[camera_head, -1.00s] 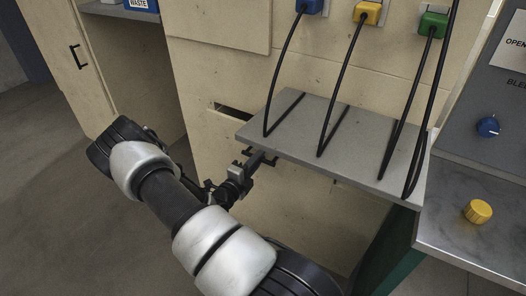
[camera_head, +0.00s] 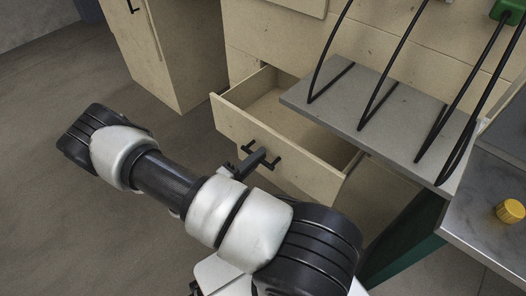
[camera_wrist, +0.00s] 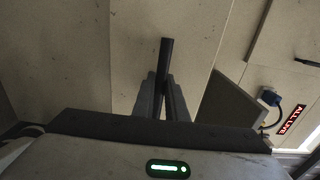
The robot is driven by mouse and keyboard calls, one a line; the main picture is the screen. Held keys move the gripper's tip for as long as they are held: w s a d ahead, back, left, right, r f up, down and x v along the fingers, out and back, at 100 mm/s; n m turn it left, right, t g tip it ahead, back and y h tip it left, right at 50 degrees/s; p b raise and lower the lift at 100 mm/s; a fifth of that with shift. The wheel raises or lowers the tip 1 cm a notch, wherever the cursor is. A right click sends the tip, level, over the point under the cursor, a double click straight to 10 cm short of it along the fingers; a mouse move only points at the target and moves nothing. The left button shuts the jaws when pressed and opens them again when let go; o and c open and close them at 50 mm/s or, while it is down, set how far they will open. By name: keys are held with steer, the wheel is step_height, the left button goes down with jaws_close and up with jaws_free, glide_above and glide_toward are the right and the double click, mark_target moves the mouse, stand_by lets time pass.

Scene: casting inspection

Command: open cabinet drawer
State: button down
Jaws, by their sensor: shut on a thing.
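The cabinet drawer (camera_head: 232,118) is pulled well out of the wooden cabinet (camera_head: 258,42) in the head view, and its bare inside shows at the left. The grey shelf covers part of its right side. My gripper (camera_head: 262,158) is at the drawer front, shut on the black bar handle (camera_head: 272,164). In the wrist view the handle (camera_wrist: 167,60) stands between the fingers of my gripper (camera_wrist: 162,98), against the pale drawer front. My arm hides the floor below the drawer.
A grey shelf (camera_head: 330,105) with several black cables juts out above the drawer. A metal bench (camera_head: 490,215) with a yellow knob (camera_head: 510,211) stands at the right on a green support (camera_head: 405,240). Bare floor (camera_head: 60,190) lies to the left.

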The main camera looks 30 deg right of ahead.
steer(key=c, duration=1.8)
jaws_free()
steer(key=shift+o, duration=0.2)
steer(key=shift+a, duration=0.1)
steer(key=p+v, duration=0.1)
steer(key=v, duration=1.6)
steer(key=shift+a+r, duration=0.1)
steer(key=shift+a, duration=0.1)
